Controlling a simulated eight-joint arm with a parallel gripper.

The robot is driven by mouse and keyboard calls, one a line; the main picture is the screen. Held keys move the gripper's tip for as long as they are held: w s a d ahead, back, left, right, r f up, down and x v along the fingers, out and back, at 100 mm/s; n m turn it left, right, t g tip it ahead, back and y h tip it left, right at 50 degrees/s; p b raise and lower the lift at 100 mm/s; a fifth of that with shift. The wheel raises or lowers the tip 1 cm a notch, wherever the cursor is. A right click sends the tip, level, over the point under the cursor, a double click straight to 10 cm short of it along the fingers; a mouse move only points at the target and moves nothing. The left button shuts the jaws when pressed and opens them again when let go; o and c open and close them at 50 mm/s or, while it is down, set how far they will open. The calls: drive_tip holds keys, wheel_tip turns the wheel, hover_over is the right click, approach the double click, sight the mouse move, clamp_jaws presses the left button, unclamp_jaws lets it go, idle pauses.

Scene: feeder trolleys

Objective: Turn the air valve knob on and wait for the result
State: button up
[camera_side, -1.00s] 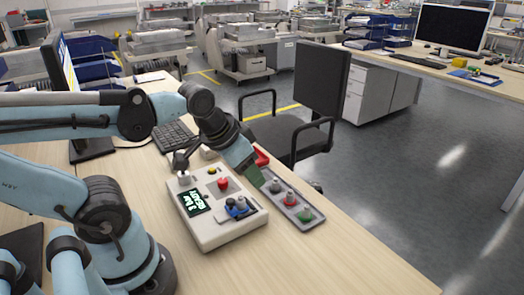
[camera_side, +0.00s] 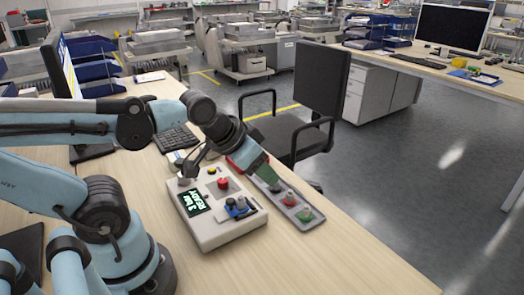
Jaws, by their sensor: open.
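A light control box (camera_side: 213,234) lies on the wooden desk. Its dark display (camera_side: 195,202) shows pale text that seems to include READY. On its top are a blue fitting with a grey knob (camera_side: 239,205), a red button (camera_side: 223,183), a small yellow button (camera_side: 212,170) and a pale knob (camera_side: 183,181) at the far left corner. I cannot tell for sure which is the air valve knob.
A grey tray (camera_side: 314,217) with grey, red and green pieces lies right of the box. A keyboard (camera_side: 173,139) and a monitor (camera_side: 60,65) stand behind, and a black chair (camera_side: 322,80) is beyond the desk edge.

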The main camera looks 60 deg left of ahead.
drive_tip(key=shift+o, duration=1)
drive_tip(key=n+g+y, duration=0.4)
drive_tip(key=n+g, duration=0.1)
drive_tip(key=n, duration=0.8)
approach(222, 180)
drive_tip(key=shift+x, duration=4.25)
drive_tip(key=shift+c, duration=0.3)
clamp_jaws()
